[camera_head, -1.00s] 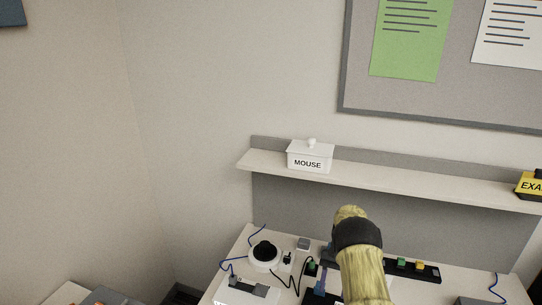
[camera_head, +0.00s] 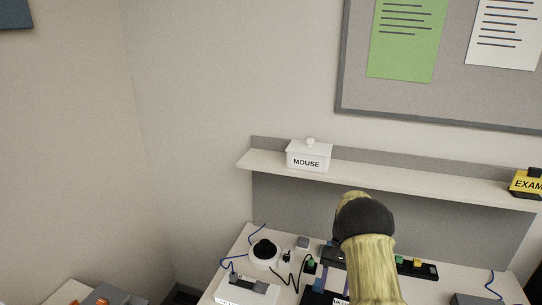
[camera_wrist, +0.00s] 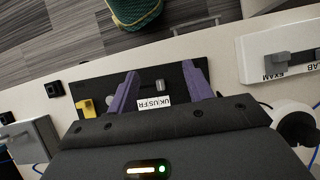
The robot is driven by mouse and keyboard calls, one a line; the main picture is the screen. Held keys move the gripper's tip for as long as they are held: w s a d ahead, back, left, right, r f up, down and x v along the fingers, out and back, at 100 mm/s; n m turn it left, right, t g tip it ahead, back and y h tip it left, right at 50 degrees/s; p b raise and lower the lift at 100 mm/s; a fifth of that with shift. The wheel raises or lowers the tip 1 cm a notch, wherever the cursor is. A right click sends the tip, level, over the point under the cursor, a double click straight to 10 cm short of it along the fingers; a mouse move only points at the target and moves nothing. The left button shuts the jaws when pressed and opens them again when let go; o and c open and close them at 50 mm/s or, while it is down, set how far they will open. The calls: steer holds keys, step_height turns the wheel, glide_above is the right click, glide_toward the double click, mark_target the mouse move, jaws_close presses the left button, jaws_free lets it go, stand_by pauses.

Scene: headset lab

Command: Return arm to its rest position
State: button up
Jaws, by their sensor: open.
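My arm (camera_head: 370,262), pale yellow with a black joint, rises from the bottom of the head view over the desk. In the wrist view my gripper (camera_wrist: 160,78) has two purple fingers spread apart, with nothing held between them. Below the fingers is a dark panel (camera_wrist: 110,88) with a white label reading UK|US|FR (camera_wrist: 155,103) and a small grey piece (camera_wrist: 159,86). I cannot tell the height of the fingers above the panel. In the head view the arm hides part of the desk and most of the gripper.
A white round device with a black top (camera_head: 264,252) and a white switch box (camera_head: 246,289) stand left of the arm. A black strip with coloured blocks (camera_head: 417,267) lies right. A shelf (camera_head: 420,187) behind carries a MOUSE box (camera_head: 309,157) and a yellow EXAM box (camera_head: 526,184).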

steer(key=s+a+r+n+t+h, duration=0.1)
steer(key=s+a+r+n+t, duration=0.1)
steer(key=s+r, duration=0.4)
steer(key=s+a+r+n+t+h, duration=0.1)
steer(key=s+r+t, duration=0.4)
steer(key=s, duration=1)
steer(key=shift+s+a+r+n+t, duration=0.3)
steer(key=shift+a+r+n, duration=0.15)
steer(key=shift+r, duration=0.25)
steer(key=shift+w+d, duration=0.1)
stand_by(0.6)
